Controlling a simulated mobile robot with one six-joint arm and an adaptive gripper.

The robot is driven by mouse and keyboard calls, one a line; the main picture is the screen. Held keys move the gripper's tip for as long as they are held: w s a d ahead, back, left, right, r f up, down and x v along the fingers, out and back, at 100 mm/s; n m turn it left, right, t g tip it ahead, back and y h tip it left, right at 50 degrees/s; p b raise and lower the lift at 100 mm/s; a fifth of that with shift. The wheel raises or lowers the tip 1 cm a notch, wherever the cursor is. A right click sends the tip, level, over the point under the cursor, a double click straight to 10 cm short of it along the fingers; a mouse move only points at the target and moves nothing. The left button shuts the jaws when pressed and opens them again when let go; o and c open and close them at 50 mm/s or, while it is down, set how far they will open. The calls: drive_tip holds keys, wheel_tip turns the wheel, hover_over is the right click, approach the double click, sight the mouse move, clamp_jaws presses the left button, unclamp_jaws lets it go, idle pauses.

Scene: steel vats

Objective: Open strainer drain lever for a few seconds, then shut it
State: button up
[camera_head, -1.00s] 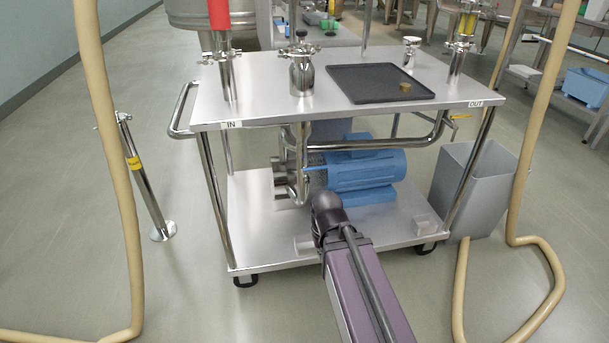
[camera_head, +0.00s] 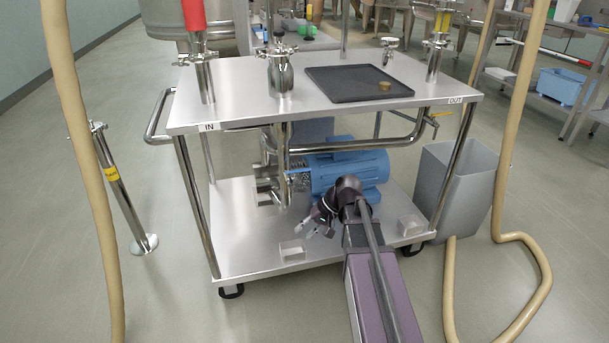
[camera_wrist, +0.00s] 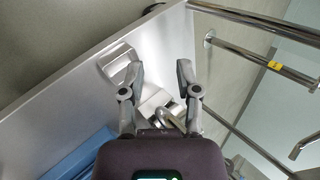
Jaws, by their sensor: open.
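The strainer (camera_head: 281,77) is a steel pot with a clamp, standing on the cart top near the IN label. Its drain pipe (camera_head: 283,165) hangs below the top. In the wrist view my gripper (camera_wrist: 158,68) is open with nothing held. A curved steel part (camera_wrist: 170,118) shows beyond the fingers. I cannot make out the lever there.
The motor (camera_head: 347,172) sits behind my gripper. Small brackets (camera_head: 292,250) stand on the lower shelf (camera_head: 250,263). A black tray (camera_head: 335,88) lies on the cart top. A grey bin (camera_head: 458,190) and tan hoses (camera_head: 85,170) flank the cart.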

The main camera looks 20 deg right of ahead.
drive_tip(key=w+d+r+m+t+y+b, duration=0.1)
drive_tip(key=w+d+r+t+y+b, duration=0.15)
drive_tip(key=w+d+r+y, duration=0.45)
drive_tip(key=m+t+y+b, duration=0.1)
drive_tip(key=t+y, duration=0.1)
drive_tip(key=t, duration=0.1)
approach(305, 169)
drive_tip(key=v, duration=0.4)
drive_tip(key=shift+a+f, duration=0.1)
drive_tip(key=shift+f, duration=0.15)
drive_tip(key=shift+a, duration=0.2)
drive_tip(key=x, duration=1.3)
drive_tip(key=shift+w+a+r, duration=0.1)
drive_tip(key=shift+w+a, duration=0.05)
drive_tip(key=shift+w, duration=0.1)
clamp_jaws()
